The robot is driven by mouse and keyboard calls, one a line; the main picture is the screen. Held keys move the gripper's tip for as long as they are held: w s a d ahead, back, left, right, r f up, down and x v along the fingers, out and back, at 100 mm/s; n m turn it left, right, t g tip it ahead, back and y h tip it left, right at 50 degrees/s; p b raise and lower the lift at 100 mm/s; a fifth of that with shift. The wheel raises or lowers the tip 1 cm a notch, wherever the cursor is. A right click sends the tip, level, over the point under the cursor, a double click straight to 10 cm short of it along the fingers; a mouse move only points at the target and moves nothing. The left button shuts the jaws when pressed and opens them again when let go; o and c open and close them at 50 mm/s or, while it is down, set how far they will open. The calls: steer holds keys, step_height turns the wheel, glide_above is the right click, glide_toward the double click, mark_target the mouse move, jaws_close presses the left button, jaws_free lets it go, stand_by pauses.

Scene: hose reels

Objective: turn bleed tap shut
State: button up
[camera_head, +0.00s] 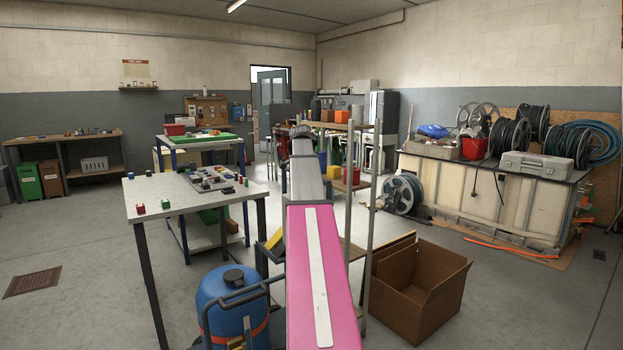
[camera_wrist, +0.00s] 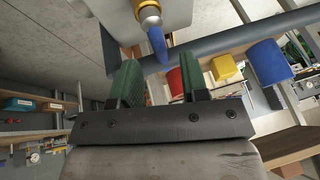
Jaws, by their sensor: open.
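In the wrist view, a tap with a blue lever (camera_wrist: 157,44) and a brass collar (camera_wrist: 149,17) shows at the top, left of the middle. The lever points down in the picture, towards the gap between my fingers. My gripper (camera_wrist: 157,66) is open, with two green finger pads apart and nothing visibly clamped. The lever's tip appears between the pads, close to their ends; I cannot tell whether it touches either pad. In the head view the tap cannot be made out, and my arm hides my gripper.
In the wrist view, a grey rail (camera_wrist: 215,44) crosses behind the fingers, with red (camera_wrist: 175,82), yellow (camera_wrist: 224,67) and blue (camera_wrist: 268,62) containers beyond. In the head view, a cardboard box (camera_head: 412,303) and a blue drum (camera_head: 232,300) stand near my arm. Floor is free at left.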

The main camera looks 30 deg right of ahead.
steer(key=shift+x, duration=1.15)
